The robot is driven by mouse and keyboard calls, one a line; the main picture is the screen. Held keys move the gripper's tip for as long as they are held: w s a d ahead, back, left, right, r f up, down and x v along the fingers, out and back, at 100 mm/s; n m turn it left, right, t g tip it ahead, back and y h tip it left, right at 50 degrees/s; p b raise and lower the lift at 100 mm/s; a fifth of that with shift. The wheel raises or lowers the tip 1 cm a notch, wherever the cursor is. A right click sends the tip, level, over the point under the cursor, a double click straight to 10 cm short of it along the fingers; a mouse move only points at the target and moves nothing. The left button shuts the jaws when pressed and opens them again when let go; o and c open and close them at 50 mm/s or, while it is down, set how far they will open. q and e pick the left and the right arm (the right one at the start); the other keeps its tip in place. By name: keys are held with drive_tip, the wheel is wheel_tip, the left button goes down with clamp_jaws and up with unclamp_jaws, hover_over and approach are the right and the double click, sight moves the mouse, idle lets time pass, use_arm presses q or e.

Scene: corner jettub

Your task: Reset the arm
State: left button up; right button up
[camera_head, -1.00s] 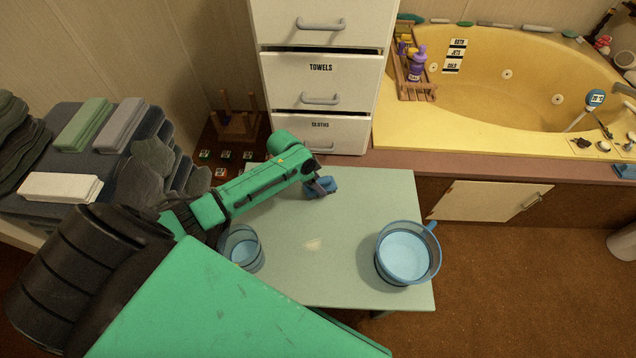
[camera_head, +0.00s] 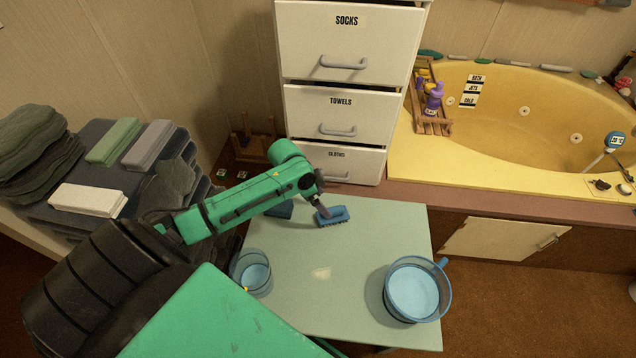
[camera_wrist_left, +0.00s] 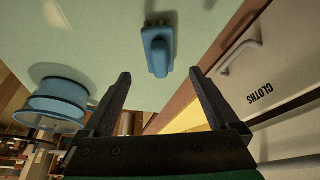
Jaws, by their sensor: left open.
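My left gripper (camera_head: 320,203) is above the back part of the pale green table (camera_head: 368,240). Its two fingers are spread with nothing between them in the left wrist view (camera_wrist_left: 160,90). A blue brush (camera_head: 333,215) with a raised handle lies on the table just past the fingertips. In the left wrist view the brush (camera_wrist_left: 158,50) shows ahead of the gap, apart from the fingers. My right gripper is in neither view.
A clear blue cup (camera_head: 252,272) and a blue-rimmed jug (camera_head: 416,292) stand on the table. A dark blue item (camera_head: 281,209) is partly hidden behind my arm. White drawers (camera_head: 335,162) stand behind the table. A yellow tub (camera_head: 480,140) is at right, folded towels (camera_head: 90,200) at left.

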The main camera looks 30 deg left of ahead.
use_arm(q)
drive_tip(key=v, duration=0.4)
drive_tip(key=shift+r, duration=0.1)
